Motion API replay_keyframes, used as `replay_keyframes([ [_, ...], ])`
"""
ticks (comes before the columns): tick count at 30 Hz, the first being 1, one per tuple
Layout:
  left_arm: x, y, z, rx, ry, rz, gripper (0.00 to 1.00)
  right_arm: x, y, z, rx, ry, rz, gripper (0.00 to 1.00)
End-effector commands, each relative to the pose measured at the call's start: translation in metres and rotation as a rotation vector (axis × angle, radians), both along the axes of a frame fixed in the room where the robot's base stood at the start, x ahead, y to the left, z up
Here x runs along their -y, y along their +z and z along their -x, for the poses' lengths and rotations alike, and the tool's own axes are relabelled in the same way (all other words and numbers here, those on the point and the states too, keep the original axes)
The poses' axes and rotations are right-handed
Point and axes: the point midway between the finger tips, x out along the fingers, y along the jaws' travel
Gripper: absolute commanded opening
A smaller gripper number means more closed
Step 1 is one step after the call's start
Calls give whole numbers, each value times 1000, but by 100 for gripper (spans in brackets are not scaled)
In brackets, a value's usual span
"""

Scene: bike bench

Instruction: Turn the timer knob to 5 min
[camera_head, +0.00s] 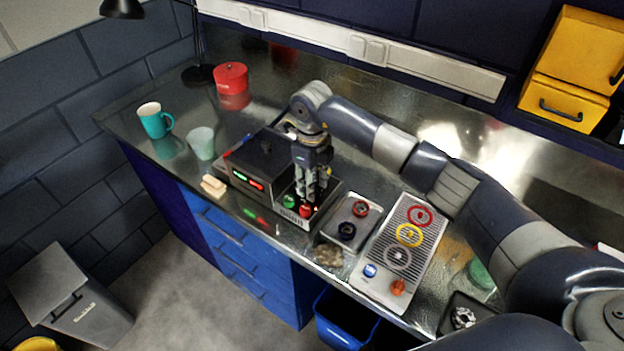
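My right gripper (308,198) points down over the front right part of a dark box-shaped device (263,160) on the metal bench. The device has small lit green and red displays on its front. A red knob (306,211) sits directly below my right fingertips, and a green knob (290,201) is just left of it. The fingers hide part of this area. I cannot tell whether they touch the red knob or are closed on it. I cannot read which knob is the timer or its setting. My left gripper is not in view.
A teal mug (154,121), a pale cup (201,143) and a red tin (231,78) stand left.

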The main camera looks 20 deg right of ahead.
Motion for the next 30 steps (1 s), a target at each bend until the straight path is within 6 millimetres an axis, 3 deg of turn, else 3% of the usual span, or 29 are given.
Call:
replay_keyframes([
  [6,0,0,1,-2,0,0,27,0,-1,0,0,0,0,34],
  [11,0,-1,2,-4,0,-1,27,0,0,0,0,0,0,1],
  [22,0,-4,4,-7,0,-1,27,0,0,-1,2,-35,1,1],
  [30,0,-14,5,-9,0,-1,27,0,-2,-1,3,-192,0,1],
])
